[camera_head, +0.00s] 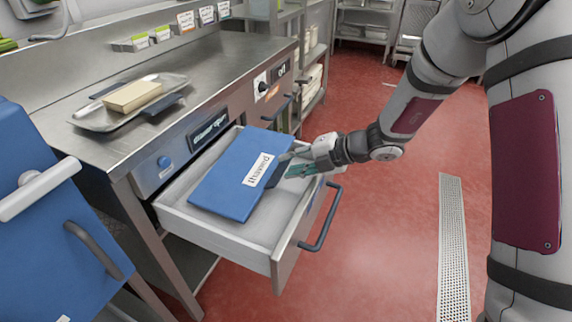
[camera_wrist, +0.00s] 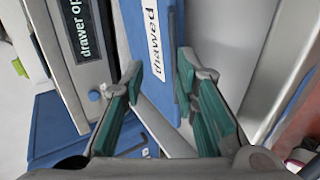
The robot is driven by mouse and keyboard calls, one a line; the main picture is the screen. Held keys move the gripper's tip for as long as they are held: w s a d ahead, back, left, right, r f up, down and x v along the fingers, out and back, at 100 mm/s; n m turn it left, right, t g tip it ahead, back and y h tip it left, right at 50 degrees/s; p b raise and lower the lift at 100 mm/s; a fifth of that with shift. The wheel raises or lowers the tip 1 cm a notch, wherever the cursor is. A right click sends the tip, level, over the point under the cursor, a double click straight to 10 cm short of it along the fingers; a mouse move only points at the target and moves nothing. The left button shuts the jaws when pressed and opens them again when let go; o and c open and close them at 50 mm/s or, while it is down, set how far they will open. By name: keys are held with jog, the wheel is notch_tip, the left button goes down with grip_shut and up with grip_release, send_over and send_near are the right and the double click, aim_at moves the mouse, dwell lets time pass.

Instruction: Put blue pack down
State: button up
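In the wrist view the green-padded fingers of my gripper (camera_wrist: 160,72) stand apart, with the blue pack (camera_wrist: 132,28) just beyond the tips. Nothing is visibly clamped between them.
The drawer's front has a dark handle (camera_head: 322,222). Above the drawer, a steel counter (camera_head: 215,75) carries a metal tray (camera_head: 98,118) with a beige block (camera_head: 132,96). A blue unit (camera_head: 50,220) with handles stands at left. The red floor to the right is clear.

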jog(key=p+v, duration=0.2)
jog(key=v, duration=0.7)
jog(key=shift+d+r, duration=0.2)
jog(key=shift+d, duration=0.15)
jog(key=shift+s, duration=0.15)
jog(key=s+d+r+n+g+h, duration=0.1)
jog(key=s+r+n+g+h, duration=0.1)
jog(key=s+r+n, duration=0.7)
jog(key=s+r+n+g+h, duration=0.15)
jog(key=s+r+n, duration=0.25)
jog(key=s+n, duration=0.8)
jog(key=s+d+n+h, duration=0.7)
jog(key=s+d+n, duration=0.6)
jog(key=s+n, duration=0.3)
jog(key=n, duration=0.2)
jog(key=shift+s+d+r+n+t, duration=0.25)
jog(key=shift+r+n+t, duration=0.05)
jog(key=shift+r+t, duration=0.1)
jog(key=shift+h, duration=0.25)
